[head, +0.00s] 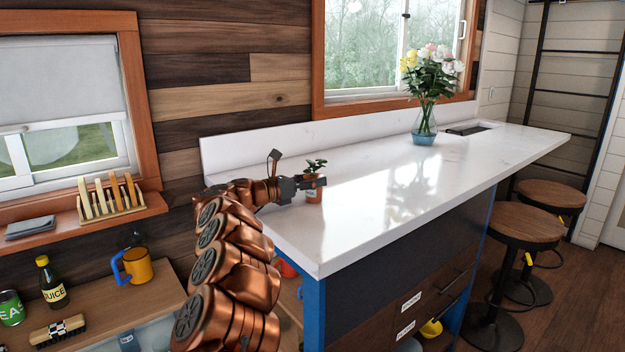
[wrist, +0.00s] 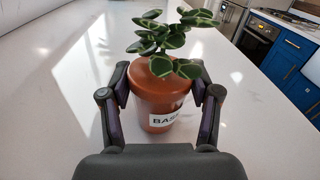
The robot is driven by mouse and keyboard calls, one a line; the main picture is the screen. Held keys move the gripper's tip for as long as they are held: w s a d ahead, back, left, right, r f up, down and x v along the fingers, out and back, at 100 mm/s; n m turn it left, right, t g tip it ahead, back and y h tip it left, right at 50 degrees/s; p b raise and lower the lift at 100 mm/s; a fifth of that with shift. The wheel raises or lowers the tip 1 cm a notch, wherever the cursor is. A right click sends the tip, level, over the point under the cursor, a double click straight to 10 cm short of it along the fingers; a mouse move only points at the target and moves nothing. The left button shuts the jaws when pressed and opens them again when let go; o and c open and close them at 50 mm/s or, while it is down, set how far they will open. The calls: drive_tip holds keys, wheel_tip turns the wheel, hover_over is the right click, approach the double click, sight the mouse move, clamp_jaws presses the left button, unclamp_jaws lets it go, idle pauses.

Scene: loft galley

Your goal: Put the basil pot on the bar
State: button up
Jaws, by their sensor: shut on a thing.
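The basil pot (wrist: 160,97) is a terracotta pot with green leaves and a white label reading "BAS", the rest cut off. In the wrist view it stands upright between the two fingers of my gripper (wrist: 160,105), which are shut on its sides. In the head view the small pot (head: 314,193) shows at the near left end of the white bar (head: 365,210), with my gripper (head: 312,184) at it. The pot appears to be at the bar's surface; I cannot tell for sure whether its base touches.
A glass vase of flowers (head: 424,122) stands farther along the bar, with a dark flat item (head: 468,129) beyond it. The bar's middle is clear. Stools (head: 527,215) stand at the right. A lower counter at left holds an orange mug (head: 137,266) and a juice bottle (head: 52,284).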

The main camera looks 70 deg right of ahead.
drive_tip(key=shift+f+b, duration=0.15)
drive_tip(key=shift+b, duration=0.15)
drive_tip(key=o, duration=1.4)
drive_tip(key=shift+c, duration=0.2)
drive_tip(key=shift+r+p, duration=0.25)
drive_tip(key=shift+p, duration=0.15)
drive_tip(key=b+v, duration=0.2)
drive_tip(key=v, duration=1)
